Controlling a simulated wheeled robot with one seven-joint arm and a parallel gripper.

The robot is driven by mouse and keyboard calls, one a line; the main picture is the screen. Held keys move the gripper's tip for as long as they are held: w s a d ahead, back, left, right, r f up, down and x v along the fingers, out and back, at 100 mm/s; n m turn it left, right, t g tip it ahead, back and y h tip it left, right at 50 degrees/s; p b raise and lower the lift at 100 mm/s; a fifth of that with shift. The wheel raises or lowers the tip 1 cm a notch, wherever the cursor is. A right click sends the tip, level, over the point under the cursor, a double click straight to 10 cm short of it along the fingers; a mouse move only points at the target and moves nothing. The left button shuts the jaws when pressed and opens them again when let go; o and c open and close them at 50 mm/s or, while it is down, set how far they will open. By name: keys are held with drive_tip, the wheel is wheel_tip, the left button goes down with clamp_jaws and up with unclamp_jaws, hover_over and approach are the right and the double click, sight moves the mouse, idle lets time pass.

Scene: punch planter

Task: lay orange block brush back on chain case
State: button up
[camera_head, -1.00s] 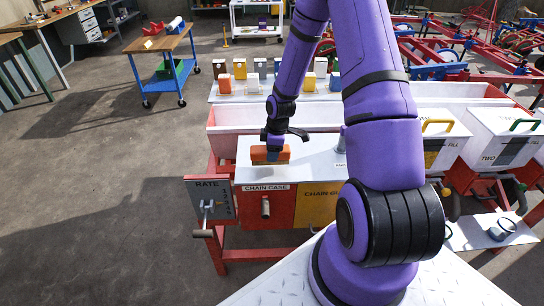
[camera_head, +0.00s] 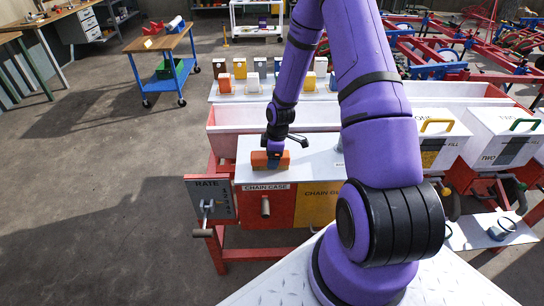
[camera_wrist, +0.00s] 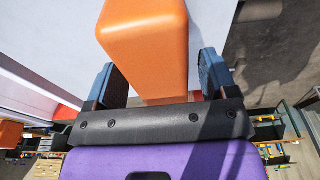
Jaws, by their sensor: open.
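The orange block brush (camera_head: 258,160) rests on the white top of the chain case (camera_head: 243,174), near its front edge and above the CHAIN CASE label. My gripper (camera_head: 274,163) is over the brush from above. In the wrist view the orange block (camera_wrist: 150,45) lies between my two blue-grey fingers (camera_wrist: 163,85), with a gap showing on each side. The gripper is open around the brush and does not grip it. The underside of the brush is hidden.
A grey RATE plate with a lever (camera_head: 210,200) is left of the case. A long white trough (camera_head: 230,142) runs behind it. Several small coloured blocks stand on a shelf (camera_head: 300,97) farther back. White lidded boxes (camera_head: 440,140) are to the right.

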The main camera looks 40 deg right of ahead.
wheel_tip(320, 180, up, 12)
drive_tip(key=s+d, duration=0.1)
drive_tip(key=s+a+r+m+t+h, duration=0.1)
drive_tip(key=s+a+r+m, duration=0.25)
drive_tip(key=r, duration=0.75)
drive_tip(key=s+a+r+m+h, duration=0.2)
drive_tip(key=s+a+r, duration=0.2)
drive_tip(key=r, duration=0.6)
drive_tip(key=s+a+r+m+t, duration=0.1)
drive_tip(key=s+a+r+m, duration=0.1)
drive_tip(key=s+r, duration=0.4)
drive_tip(key=s+a+r+m+t+y, duration=0.1)
drive_tip(key=s+a+r, duration=0.4)
drive_tip(key=s, duration=0.6)
drive_tip(key=r+m+t, duration=0.1)
drive_tip(key=m, duration=0.1)
drive_tip(key=shift+s+m, duration=0.35)
drive_tip(key=shift+s, duration=0.05)
